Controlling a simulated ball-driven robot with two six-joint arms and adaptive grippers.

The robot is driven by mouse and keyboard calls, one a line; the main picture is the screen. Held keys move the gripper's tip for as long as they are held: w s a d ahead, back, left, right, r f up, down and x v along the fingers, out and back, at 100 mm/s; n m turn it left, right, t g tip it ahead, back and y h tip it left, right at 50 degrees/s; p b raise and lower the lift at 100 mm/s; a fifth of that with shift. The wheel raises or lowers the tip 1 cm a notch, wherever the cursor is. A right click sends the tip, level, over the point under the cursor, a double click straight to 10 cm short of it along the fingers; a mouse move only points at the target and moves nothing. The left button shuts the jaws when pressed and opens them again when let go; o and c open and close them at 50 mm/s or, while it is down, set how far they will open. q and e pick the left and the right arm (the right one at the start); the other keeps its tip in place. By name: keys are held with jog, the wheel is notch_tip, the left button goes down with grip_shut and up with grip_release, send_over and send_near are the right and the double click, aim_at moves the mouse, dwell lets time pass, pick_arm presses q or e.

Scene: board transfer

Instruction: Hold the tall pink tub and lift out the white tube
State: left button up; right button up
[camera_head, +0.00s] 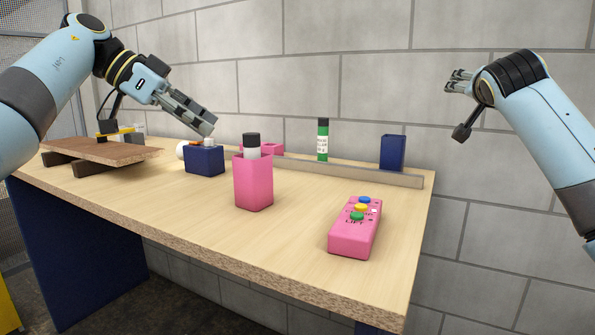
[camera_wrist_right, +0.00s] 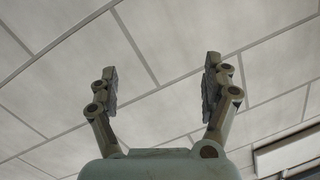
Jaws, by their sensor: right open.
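The tall pink tub (camera_head: 254,185) stands upright near the middle of the table. The white tube (camera_head: 253,152) with a black cap stands in it; its lower part is hidden by the tub. My left gripper (camera_head: 208,125) is in the air to the upper left of the tub, clear of it and of the tube. Its fingers are seen close together from the side, so I cannot tell how far they are apart. My right gripper (camera_head: 457,82) is high in the air at the right, far from the tub. In the right wrist view its fingers (camera_wrist_right: 161,82) are apart and empty.
A pink box with coloured buttons (camera_head: 357,228) lies at the front right. A blue bin (camera_head: 204,160) stands behind left of the tub. A green tube (camera_head: 323,139) and a blue container (camera_head: 392,152) stand at the back. A brown board (camera_head: 100,150) is at the left.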

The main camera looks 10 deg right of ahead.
jog(key=a+f+m+y, duration=0.3)
jog(key=a+m+y, duration=0.2)
jog(key=a, duration=0.5)
jog(key=m+g+y, duration=0.4)
jog(key=m+y, duration=0.3)
jog(key=y, duration=0.2)
send_near(264, 180)
jog(key=w+d, duration=0.2)
jog(key=d, duration=0.1)
jog(key=w+d, duration=0.3)
jog(key=d, duration=0.1)
jog(key=w+d, duration=0.2)
jog(key=d, duration=0.1)
jog(key=shift+w+d+f, duration=0.25)
jog(key=shift+w+f, duration=0.05)
jog(key=shift+w, duration=0.05)
jog(key=s+a+m+y, duration=0.1)
jog(key=a, duration=0.2)
jog(key=s+a+m+g+y, duration=0.1)
jog(key=a, duration=0.2)
jog(key=s+a+f+m+y, duration=0.1)
jog(key=s+a, duration=0.1)
jog(key=a, duration=0.1)
jog(key=shift+s+f+m+g+y, duration=0.1)
jog(key=shift+f+m+g+y, duration=0.05)
jog(key=shift+m+g+y, duration=0.2)
jog(key=shift+a, duration=0.4)
jog(key=x, duration=1)
jog(key=shift+a+f, duration=0.1)
jog(key=shift+a, duration=0.05)
